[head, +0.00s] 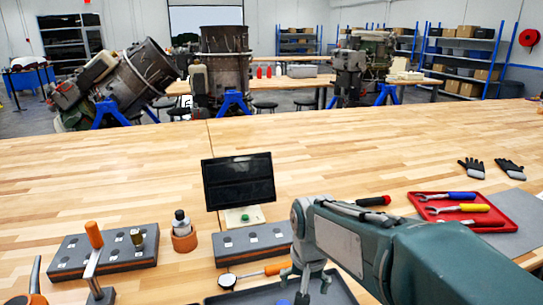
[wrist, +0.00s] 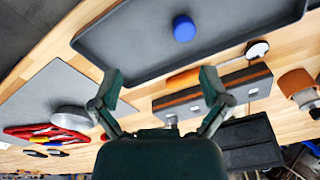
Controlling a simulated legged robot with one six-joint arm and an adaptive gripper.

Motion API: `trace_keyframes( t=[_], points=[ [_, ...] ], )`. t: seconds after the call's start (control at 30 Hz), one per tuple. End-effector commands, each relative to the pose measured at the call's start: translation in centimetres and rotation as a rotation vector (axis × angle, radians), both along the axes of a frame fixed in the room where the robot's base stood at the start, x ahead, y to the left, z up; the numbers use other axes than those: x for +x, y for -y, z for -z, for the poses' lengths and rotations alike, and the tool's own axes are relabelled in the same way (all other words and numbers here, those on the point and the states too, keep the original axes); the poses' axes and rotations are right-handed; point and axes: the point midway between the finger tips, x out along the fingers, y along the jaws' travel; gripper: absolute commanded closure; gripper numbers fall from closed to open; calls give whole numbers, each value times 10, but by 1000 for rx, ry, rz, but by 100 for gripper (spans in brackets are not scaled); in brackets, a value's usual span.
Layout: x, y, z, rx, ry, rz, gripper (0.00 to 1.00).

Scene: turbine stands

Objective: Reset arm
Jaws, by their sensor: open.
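My arm reaches in from the lower right of the head view over the wooden table (head: 90,165). My gripper (head: 305,287) points down at the bottom of that view, above a dark tray. In the wrist view my gripper (wrist: 160,78) has its two fingers spread wide, with nothing between them. A dark grey tray (wrist: 120,45) lies beyond the fingertips. A round blue piece (wrist: 184,28) sits inside this tray, apart from the fingers. My arm covers part of the tray in the head view.
A tool with an orange handle (head: 277,268) lies beside the tray. Grey holder blocks (head: 253,242), a screen (head: 238,182) and a bottle in an orange cup (head: 183,238) stand left of my arm. A red tool tray (head: 465,212) is right. The table's far part is clear.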

Motion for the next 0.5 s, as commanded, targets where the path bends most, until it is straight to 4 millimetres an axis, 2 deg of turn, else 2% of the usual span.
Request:
trace_keyframes(
  t=[0.2, 0.5],
  points=[
    [-31, 25, -25, 3, 84, -34, 3],
    [-77, 53, -45, -10, 194, -84, 3]
  ],
)
